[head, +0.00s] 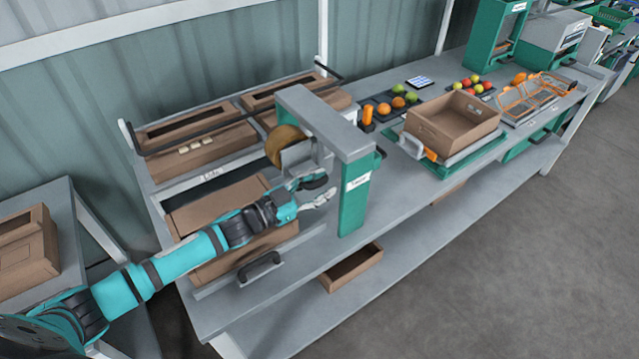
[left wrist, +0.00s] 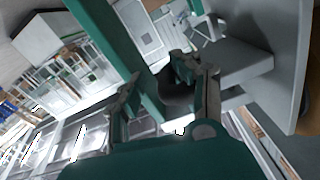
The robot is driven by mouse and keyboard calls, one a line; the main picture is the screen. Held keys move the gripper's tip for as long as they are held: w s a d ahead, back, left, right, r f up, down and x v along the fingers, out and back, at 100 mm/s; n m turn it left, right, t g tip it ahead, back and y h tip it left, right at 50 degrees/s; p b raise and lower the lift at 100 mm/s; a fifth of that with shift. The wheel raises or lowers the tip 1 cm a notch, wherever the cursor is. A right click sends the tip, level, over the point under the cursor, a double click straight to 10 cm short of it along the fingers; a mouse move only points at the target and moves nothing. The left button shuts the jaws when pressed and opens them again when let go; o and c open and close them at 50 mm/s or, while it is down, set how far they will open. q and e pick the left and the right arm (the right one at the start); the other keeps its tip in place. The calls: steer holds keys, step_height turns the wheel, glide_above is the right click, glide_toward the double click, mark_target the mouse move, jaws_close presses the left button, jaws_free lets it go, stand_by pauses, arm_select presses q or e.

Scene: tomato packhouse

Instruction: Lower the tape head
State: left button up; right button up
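The tape head (head: 298,158) is a grey block with a brown tape roll (head: 286,146), under the grey beam (head: 325,122) of the taping frame. A green post (head: 354,205) bears the beam. My left gripper (head: 320,190) is just in front of and below the tape head, its fingers apart. In the left wrist view the two fingers (left wrist: 165,100) are spread, with a dark rounded part (left wrist: 178,92) showing between or beyond them. I cannot tell whether they touch it. My right gripper is not in view.
A closed cardboard box (head: 215,205) lies left of the frame, partly behind my left arm. A black handle (head: 260,268) is at the bench's front edge. Further right are an open carton (head: 452,125) and fruit trays (head: 393,103). The floor in front is clear.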

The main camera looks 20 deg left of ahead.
arm_select(q)
steer(key=shift+a+f, duration=0.3)
steer(key=shift+a, duration=0.05)
steer(key=shift+s+a+f, duration=0.25)
steer(key=r+v, duration=0.1)
steer(key=v, duration=1)
steer(key=shift+s+d, duration=0.15)
steer(key=shift+d, duration=0.1)
